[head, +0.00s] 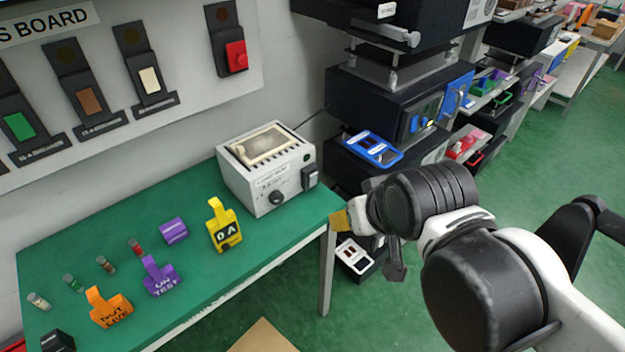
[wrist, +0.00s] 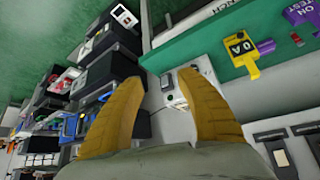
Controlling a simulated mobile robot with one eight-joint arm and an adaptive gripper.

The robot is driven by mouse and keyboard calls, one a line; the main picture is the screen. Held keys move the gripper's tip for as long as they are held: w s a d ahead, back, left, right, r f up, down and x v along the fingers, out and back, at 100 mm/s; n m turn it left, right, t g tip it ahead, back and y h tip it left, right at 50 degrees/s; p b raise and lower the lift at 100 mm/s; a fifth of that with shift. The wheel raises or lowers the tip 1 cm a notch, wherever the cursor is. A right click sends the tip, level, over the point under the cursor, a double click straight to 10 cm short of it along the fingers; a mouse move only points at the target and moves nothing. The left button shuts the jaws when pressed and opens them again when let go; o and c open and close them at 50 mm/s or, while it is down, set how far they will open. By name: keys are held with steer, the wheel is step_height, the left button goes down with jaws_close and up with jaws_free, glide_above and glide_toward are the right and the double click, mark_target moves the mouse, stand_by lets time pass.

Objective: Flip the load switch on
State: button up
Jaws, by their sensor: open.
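A white bench unit (head: 262,172) stands at the right end of the green bench, with a framed top, a black knob (head: 277,197), a green lamp and a black switch block (head: 310,176) on its front. No readable label tells me whether this block is the load switch. The unit also shows in the wrist view (wrist: 205,70), partly hidden by a finger, with a dark block (wrist: 167,80) between my fingers. My gripper (head: 341,220) is just right of the bench corner, apart from the unit. Its yellow fingers (wrist: 160,82) are spread, with nothing between them gripped.
Yellow (head: 224,226), purple (head: 159,277) and orange (head: 108,308) tags and small cylinders lie on the bench (head: 190,260). Black shelving units (head: 385,100) stand behind my arm. Green floor is open at right.

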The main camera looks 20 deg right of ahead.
steer(key=shift+w+m, duration=0.1)
steer(key=shift+m, duration=0.2)
jaws_close()
steer(key=w+d+f+m+y, duration=0.1)
steer(key=w+m, duration=0.4)
steer(key=m, duration=0.5)
steer(key=w+d+f+m+t+y+b, duration=0.1)
steer(key=w+f+m, duration=0.4)
steer(key=m, duration=0.5)
steer(key=w+d+f+m+t+y+b, duration=0.1)
steer(key=w+d+f+m, duration=0.3)
steer(key=m, duration=0.6)
steer(key=shift+w+f+m+y, duration=0.3)
steer(key=shift+w+f+y, duration=0.15)
steer(key=shift+y, duration=0.25)
steer(key=shift+b, duration=0.3)
